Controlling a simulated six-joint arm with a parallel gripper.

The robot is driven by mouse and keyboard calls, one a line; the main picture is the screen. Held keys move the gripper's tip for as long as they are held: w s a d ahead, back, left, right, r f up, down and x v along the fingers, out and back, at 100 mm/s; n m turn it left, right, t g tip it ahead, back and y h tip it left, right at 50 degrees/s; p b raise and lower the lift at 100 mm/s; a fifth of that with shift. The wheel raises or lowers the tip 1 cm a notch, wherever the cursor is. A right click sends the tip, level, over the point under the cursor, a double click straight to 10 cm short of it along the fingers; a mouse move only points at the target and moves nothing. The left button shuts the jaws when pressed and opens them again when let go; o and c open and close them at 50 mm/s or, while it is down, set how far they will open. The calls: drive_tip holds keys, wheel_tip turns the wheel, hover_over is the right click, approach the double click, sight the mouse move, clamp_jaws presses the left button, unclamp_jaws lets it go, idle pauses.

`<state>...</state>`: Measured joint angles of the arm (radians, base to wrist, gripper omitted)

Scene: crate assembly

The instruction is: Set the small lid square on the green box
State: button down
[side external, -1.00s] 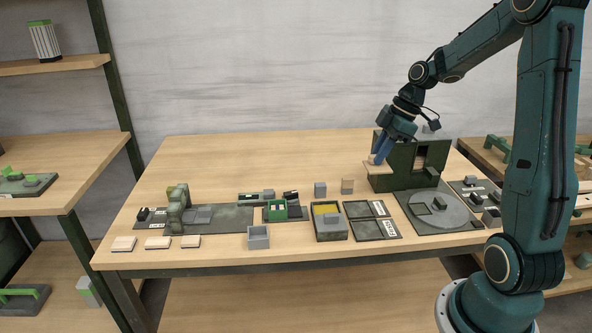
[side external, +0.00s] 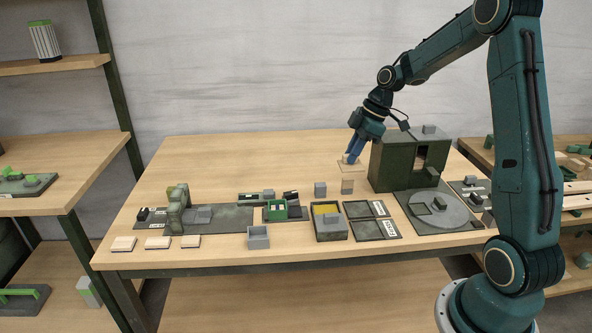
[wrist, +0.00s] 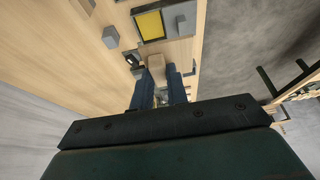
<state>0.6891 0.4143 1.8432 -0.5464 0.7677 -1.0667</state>
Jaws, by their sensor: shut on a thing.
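The small lid (side external: 346,166) is a thin pale wooden plate, held at my gripper's fingertips above the table in the side view. My gripper (side external: 351,157) is shut on it, left of the large dark green cabinet.
The dark green cabinet (side external: 393,164) stands close right of my gripper. An open grey box (side external: 258,241) sits near the front edge. The back left table is clear.

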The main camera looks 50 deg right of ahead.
drive_tip(key=w+a+f, duration=0.4)
drive_tip(key=w+a, duration=0.1)
drive_tip(key=w, duration=0.3)
drive_tip(key=w+a+f, duration=0.4)
drive_tip(key=w+a, duration=0.1)
drive_tip(key=w, duration=0.4)
drive_tip(key=shift+f, duration=0.15)
drive_tip(key=shift+f, duration=3.1)
drive_tip(key=shift+f, duration=0.1)
drive_tip(key=shift+w, duration=0.1)
drive_tip(key=c, duration=1.3)
unclamp_jaws()
